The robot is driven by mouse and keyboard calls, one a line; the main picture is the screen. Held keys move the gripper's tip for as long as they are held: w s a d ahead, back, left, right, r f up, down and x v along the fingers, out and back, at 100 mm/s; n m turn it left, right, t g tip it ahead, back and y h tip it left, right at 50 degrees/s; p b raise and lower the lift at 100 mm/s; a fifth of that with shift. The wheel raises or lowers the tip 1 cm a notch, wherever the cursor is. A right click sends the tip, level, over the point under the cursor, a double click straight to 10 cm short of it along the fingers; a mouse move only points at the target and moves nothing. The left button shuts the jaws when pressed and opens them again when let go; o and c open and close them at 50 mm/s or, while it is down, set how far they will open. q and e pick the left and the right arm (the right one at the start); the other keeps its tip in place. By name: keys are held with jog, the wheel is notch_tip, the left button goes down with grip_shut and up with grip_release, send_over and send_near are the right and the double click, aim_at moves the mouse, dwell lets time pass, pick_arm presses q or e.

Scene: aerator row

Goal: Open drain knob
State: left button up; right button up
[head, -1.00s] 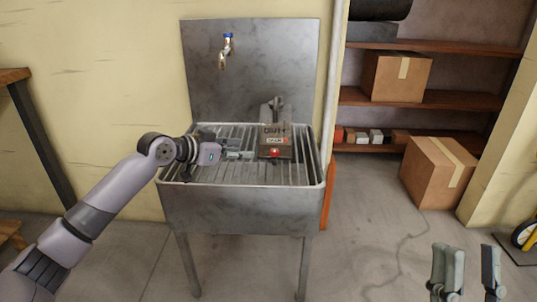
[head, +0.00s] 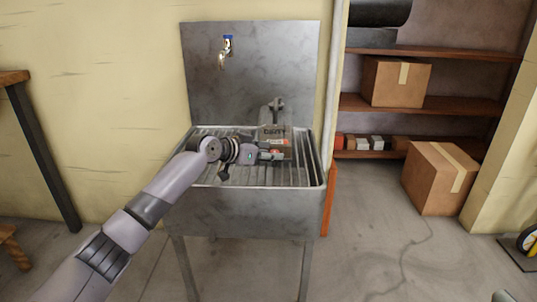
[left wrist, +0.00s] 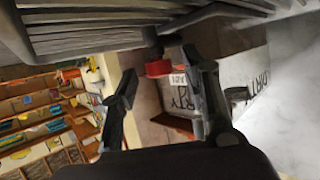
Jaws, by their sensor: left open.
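A grey-brown metal box (head: 272,131) marked DIRTY stands on the slatted grate of a steel sink (head: 245,203). In the left wrist view the box (left wrist: 235,85) lies sideways, with a red drain knob (left wrist: 158,68) on its lower side. My left gripper (head: 272,156) is open just in front of the box's lower front. In the wrist view its fingertips (left wrist: 160,74) lie on either side of the red knob; I cannot tell whether they touch it. Only a faint tip of my right gripper (head: 503,295) shows at the bottom right edge.
A tap (head: 226,52) with a blue top sits on the sink's backsplash (head: 205,85) above the grate. A cardboard box (head: 440,178) stands on the floor at the right, beside shelves (head: 440,100). The floor right of the sink is mostly clear.

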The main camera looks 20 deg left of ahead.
pick_arm(q)
jog(key=shift+c, duration=0.3)
grip_shut()
jog(key=shift+r, duration=0.1)
dwell(0.4)
